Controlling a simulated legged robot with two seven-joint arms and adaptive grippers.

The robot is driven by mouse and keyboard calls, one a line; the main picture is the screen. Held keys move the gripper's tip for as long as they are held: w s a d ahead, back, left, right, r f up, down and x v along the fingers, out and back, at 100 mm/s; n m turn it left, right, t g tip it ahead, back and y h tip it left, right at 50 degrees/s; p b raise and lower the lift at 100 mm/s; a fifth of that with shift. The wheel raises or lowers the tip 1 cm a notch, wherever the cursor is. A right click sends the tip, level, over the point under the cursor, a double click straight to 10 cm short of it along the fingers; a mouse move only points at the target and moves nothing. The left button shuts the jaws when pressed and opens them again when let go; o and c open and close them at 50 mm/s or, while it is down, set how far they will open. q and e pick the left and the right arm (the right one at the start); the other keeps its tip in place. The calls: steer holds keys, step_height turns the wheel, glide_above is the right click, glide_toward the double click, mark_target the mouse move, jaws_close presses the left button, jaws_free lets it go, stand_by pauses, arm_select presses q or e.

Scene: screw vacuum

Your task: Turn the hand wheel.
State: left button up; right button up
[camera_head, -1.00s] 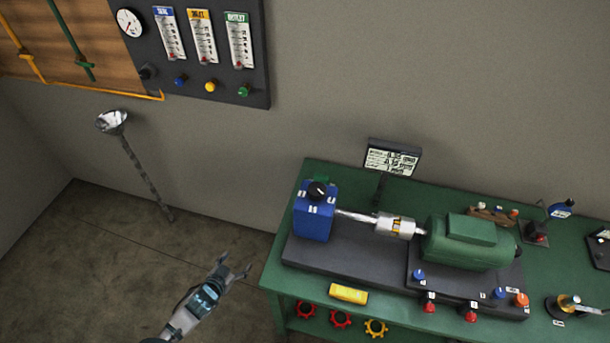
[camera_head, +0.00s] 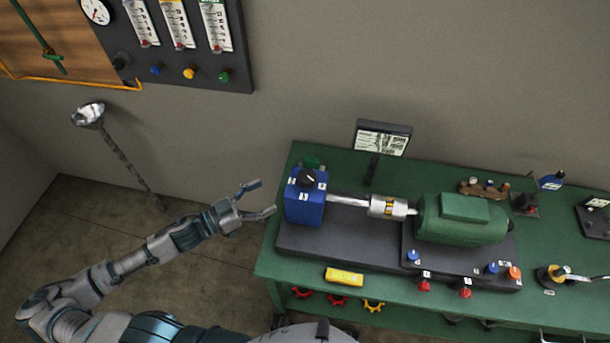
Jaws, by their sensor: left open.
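My left gripper (camera_head: 262,198) is open and empty, its two fingers pointing right. It appears just left of the blue box (camera_head: 306,204) on the green bench; I cannot tell its exact distance. The blue box has a black round knob (camera_head: 307,178) on top. Below the bench's front edge hang a red wheel (camera_head: 301,293), a second red wheel (camera_head: 337,300) and a yellow wheel (camera_head: 373,307), all partly hidden by the bench top. I cannot tell which is the hand wheel. My right gripper is not in view.
On the green bench (camera_head: 345,163), a silver shaft coupling (camera_head: 388,206) joins the blue box side to a green motor (camera_head: 462,218). A yellow block (camera_head: 343,275) lies at the front edge. A gauge panel (camera_head: 240,75) hangs on the wall. The floor left of the bench is open.

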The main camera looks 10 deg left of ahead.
mark_target(306, 175)
arm_select(q)
steer(key=p+x, duration=0.1)
steer(key=x, duration=1.1)
steer(key=shift+r+p, duration=0.15)
steer(key=shift+p, duration=0.25)
steer(key=shift+w+d, duration=0.35)
steer(key=shift+d, duration=0.25)
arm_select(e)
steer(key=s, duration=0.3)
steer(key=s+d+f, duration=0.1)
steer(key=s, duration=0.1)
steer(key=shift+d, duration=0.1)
arm_select(q)
steer(key=shift+a, duration=0.2)
steer(key=c, duration=1.2)
